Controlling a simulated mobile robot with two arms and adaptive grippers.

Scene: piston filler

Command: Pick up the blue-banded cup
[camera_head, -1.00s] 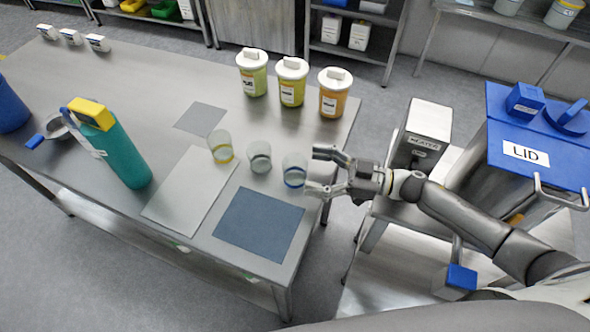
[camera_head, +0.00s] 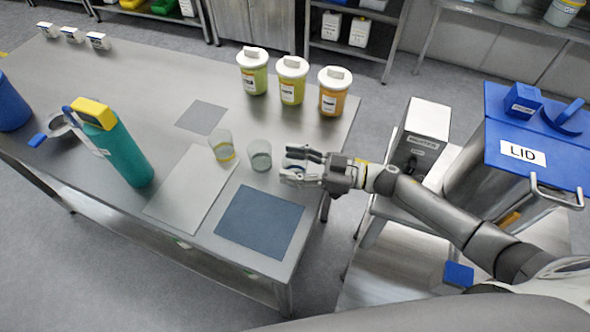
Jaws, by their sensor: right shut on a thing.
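The blue-banded cup (camera_head: 291,164) stands near the right edge of the steel table and is mostly hidden behind my fingers. My right gripper (camera_head: 298,165) reaches in from the right and is shut on it. To its left stand two more clear cups, a grey-banded cup (camera_head: 259,155) and a yellow-banded cup (camera_head: 222,147). I cannot tell whether the blue-banded cup is still touching the table. My left gripper is not in view.
A dark blue mat (camera_head: 260,222) and a light grey mat (camera_head: 190,190) lie in front of the cups. Several white-lidded tubs, including an orange one (camera_head: 333,92), stand behind. A teal bottle (camera_head: 123,152) stands at left. A grey box (camera_head: 421,132) and a blue LID bin (camera_head: 520,153) are at right.

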